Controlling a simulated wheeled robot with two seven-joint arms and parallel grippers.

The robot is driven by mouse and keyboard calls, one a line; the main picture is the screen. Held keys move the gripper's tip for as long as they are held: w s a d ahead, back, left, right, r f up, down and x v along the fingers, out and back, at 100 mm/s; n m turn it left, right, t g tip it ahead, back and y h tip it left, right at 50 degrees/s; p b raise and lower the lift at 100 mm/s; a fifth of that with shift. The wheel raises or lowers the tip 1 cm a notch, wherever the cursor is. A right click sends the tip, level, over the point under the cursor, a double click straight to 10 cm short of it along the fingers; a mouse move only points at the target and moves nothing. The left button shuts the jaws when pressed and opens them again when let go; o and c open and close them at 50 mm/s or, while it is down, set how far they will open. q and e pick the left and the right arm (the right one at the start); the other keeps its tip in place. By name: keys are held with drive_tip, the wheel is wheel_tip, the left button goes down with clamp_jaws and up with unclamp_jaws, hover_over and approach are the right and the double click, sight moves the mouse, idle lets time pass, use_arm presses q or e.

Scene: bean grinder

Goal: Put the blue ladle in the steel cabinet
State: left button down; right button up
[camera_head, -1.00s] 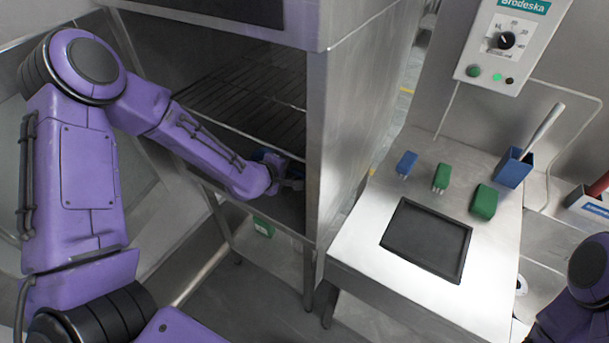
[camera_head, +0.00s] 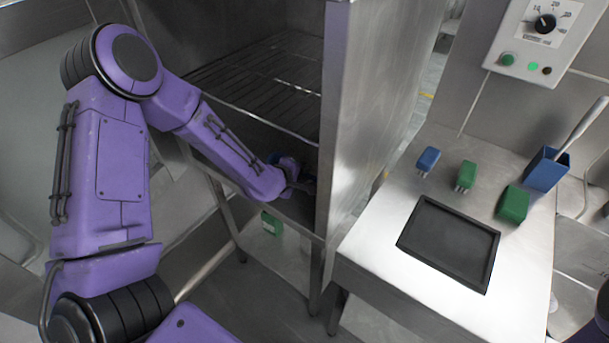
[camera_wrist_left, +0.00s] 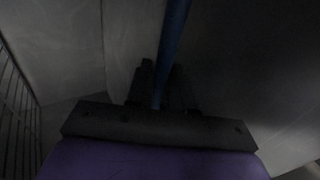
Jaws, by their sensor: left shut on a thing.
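The steel cabinet (camera_head: 334,150) stands open in the middle of the head view, with a wire rack (camera_head: 262,88) inside and a lower space under it. My left gripper (camera_head: 303,186) reaches into that lower space, partly hidden by its own wrist and the cabinet's side wall. In the dark left wrist view, the left gripper (camera_wrist_left: 163,88) is shut on the blue ladle (camera_wrist_left: 172,45), whose handle runs up between the fingers to the top edge. The ladle's bowl is not visible. My right gripper is out of view.
A steel table (camera_head: 385,240) at the right holds a black tray (camera_head: 448,243), a blue block (camera_head: 428,160), two green blocks (camera_head: 513,204) and a blue holder (camera_head: 545,170) with a pale-handled tool. A green item (camera_head: 271,222) sits on a low shelf beneath the cabinet.

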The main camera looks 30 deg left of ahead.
use_arm(q)
drive_tip(key=shift+f, duration=0.15)
drive_tip(key=c, duration=1.3)
unclamp_jaws()
drive_tip(key=shift+s+r, duration=0.15)
drive_tip(key=shift+r, duration=0.2)
drive_tip(key=v, duration=0.8)
drive_tip(key=shift+r+p, duration=0.1)
drive_tip(key=shift+p, duration=0.3)
drive_tip(key=p+v, duration=0.1)
drive_tip(key=v, duration=0.2)
drive_tip(key=shift+s+p, duration=0.25)
drive_tip(key=shift+p, duration=0.05)
